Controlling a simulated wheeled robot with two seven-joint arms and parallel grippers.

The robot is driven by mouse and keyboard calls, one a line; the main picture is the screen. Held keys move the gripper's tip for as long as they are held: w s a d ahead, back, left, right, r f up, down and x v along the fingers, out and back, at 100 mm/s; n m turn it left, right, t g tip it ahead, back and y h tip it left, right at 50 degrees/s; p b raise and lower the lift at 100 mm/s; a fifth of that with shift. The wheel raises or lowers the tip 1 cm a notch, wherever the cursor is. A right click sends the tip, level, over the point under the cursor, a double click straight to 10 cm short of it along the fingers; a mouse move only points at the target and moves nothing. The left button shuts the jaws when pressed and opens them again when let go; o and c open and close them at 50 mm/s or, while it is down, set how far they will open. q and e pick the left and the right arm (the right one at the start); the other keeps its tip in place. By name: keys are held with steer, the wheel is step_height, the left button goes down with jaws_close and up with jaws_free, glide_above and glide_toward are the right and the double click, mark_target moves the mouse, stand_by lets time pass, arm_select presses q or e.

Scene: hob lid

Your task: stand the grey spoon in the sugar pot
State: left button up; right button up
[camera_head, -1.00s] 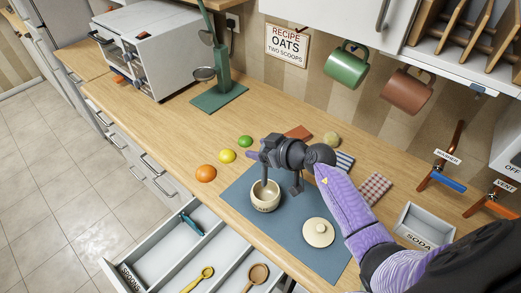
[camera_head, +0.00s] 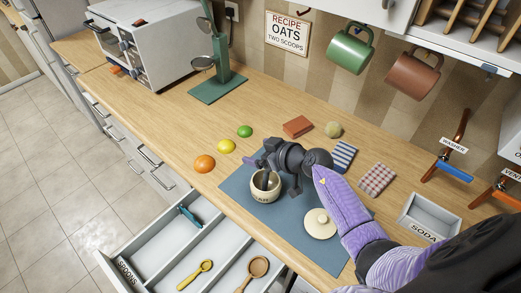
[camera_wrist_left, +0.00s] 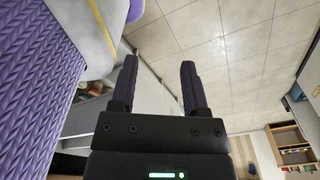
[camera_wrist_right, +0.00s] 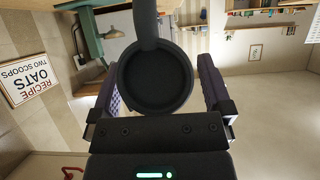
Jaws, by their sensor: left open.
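The sugar pot (camera_head: 264,192) is a small cream pot, open at the top, on the blue-grey mat (camera_head: 245,215). My right gripper (camera_head: 262,158) is just above it, pointing left. The grey spoon (camera_head: 267,181) is upright, its thin end down inside the pot mouth. In the right wrist view, the spoon's dark round bowl (camera_wrist_right: 155,82) lies between the two spread fingers, which seem to hold its sides. The spoon's lower tip is hidden in the pot. My left gripper (camera_wrist_left: 158,75) is open and empty, away from the counter.
A cream lid (camera_head: 320,224) lies right of the pot. An orange (camera_head: 204,164), lemon and lime are to the left. An open drawer (camera_head: 165,240) with spoons juts out in front. A folded striped cloth (camera_head: 343,155) and brick-coloured block (camera_head: 297,126) lie behind.

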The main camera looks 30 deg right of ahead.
steer(key=p+v, duration=0.4)
steer(key=v, duration=0.6)
stand_by(0.8)
